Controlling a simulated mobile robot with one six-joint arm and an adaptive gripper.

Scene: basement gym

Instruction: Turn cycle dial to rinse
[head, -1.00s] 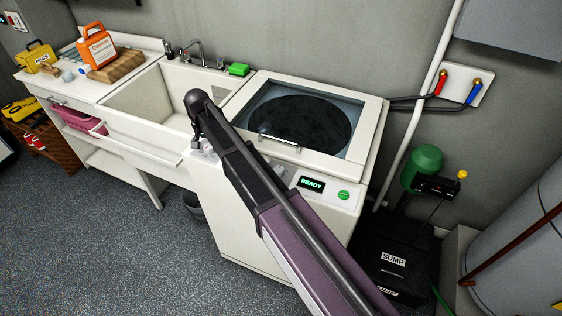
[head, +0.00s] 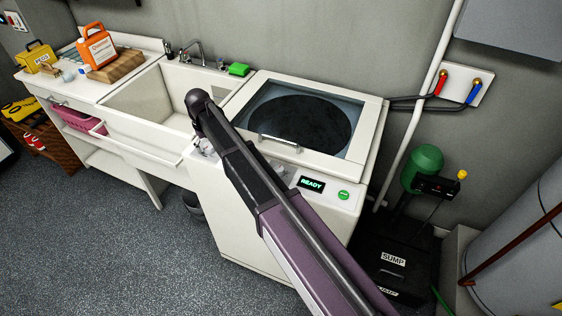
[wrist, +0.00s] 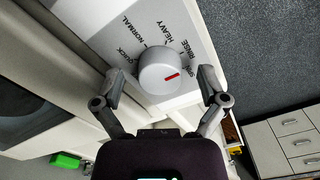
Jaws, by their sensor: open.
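The red mark points right in the wrist view, nearer that last label than RINSE. My gripper (wrist: 160,78) is open, one finger on each side of the dial; I cannot tell whether either finger touches it. The white washer (head: 272,240) has a READY display (head: 311,184) and a green button (head: 344,195).
The washer's glass lid (head: 300,120) is closed, with a metal handle at its front. A sink (head: 150,100) adjoins it on the left, with a green sponge (head: 239,69) behind. A black sump box (head: 395,260) stands to the right. The floor in front is clear.

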